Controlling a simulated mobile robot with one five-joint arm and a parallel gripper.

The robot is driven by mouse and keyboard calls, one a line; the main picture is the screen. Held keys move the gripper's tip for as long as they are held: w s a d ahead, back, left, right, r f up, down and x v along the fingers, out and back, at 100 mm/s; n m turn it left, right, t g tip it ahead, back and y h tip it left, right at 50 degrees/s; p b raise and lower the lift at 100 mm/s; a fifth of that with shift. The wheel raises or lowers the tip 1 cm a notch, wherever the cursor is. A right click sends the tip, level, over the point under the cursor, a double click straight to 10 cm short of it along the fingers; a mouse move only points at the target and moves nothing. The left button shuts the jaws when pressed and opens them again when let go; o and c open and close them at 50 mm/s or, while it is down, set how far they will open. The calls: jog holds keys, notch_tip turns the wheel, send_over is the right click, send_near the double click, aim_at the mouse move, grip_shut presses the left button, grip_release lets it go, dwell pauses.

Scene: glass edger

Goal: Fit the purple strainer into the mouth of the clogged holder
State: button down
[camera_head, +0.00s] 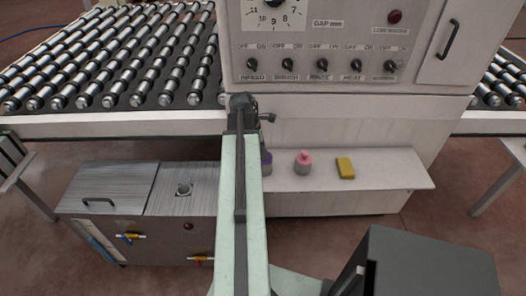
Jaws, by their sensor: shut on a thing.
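The purple strainer (267,162), with a purple upper part and a grey lower part, is on or just above the white shelf; its left side is hidden behind my arm. My gripper (246,110) is at the far end of my pale green arm, in front of the white machine panel. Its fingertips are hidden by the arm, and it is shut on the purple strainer. The holder (183,188) looks like a small dark round opening on a bright plate, on the steel tank's top left of my arm. Its inside is too small to make out.
A pink-topped grey strainer (303,163) and a yellow block (345,168) stand on the white shelf (395,172). The steel tank (105,185) has a handled lid and valves. The roller conveyor (110,60) lies behind. A dark box (430,262) is at lower right.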

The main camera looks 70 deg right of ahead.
jog(key=shift+f+b, duration=0.5)
jog(key=shift+f, duration=0.1)
jog(key=c, duration=1.1)
grip_release()
jog(key=shift+r, duration=0.1)
jog(key=p+v, duration=0.7)
jog(key=shift+w+r+p, duration=0.15)
jog(key=shift+r+p, duration=0.2)
